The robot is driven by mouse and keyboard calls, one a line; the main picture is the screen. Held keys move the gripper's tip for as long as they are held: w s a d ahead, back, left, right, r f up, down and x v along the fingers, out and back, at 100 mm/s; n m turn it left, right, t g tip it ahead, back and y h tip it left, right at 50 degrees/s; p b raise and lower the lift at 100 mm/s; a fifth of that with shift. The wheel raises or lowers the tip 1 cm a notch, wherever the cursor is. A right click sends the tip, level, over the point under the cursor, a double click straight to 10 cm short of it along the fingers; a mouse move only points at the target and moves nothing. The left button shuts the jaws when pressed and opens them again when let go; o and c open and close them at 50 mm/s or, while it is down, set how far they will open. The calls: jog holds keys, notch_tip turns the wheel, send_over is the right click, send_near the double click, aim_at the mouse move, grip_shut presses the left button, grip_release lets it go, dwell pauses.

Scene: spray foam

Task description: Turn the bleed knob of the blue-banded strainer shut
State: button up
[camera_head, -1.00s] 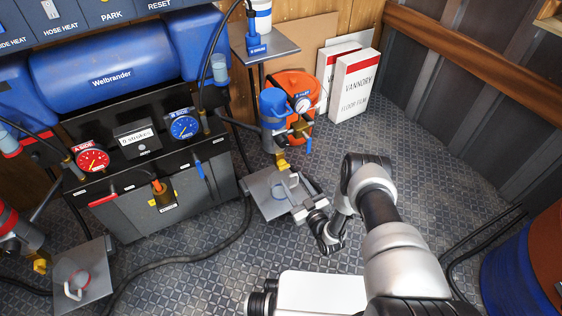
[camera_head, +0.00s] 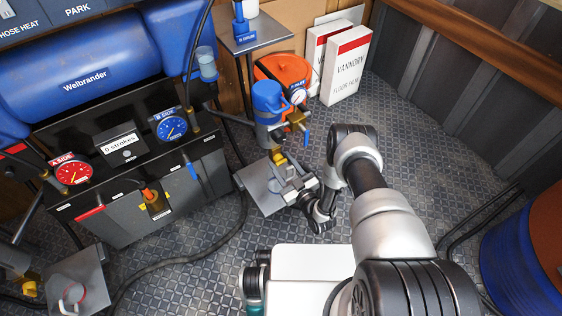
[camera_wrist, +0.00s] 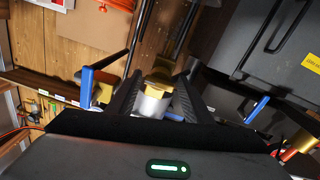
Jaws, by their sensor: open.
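My gripper (camera_head: 288,180) is over this tray, just in front of the knob. In the wrist view, the fingers of my gripper (camera_wrist: 156,85) are apart, with the yellow knob (camera_wrist: 160,70) and a silver cylindrical part between them near the tips. I cannot tell whether the fingers touch it.
An orange pail (camera_head: 283,72) stands close behind the strainer, and white boxes (camera_head: 346,66) stand to its right. The black pump unit (camera_head: 140,190) is on the left. A hose (camera_head: 190,262) crosses the floor. A red-banded strainer's yellow knob (camera_head: 28,288) shows far left.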

jog(key=shift+c, duration=0.4)
jog(key=c, duration=0.7)
jog(key=shift+c, duration=0.2)
jog(key=n, duration=0.3)
jog(key=shift+s+a, duration=0.1)
jog(key=shift+a, duration=0.05)
jog(key=shift+f+n+y, duration=0.15)
jog(key=shift+n+y, duration=0.15)
jog(key=shift+n, duration=3.6)
jog(key=shift+f+n+y, duration=0.1)
jog(key=shift+n+y, duration=0.2)
jog(key=shift+n, duration=3.6)
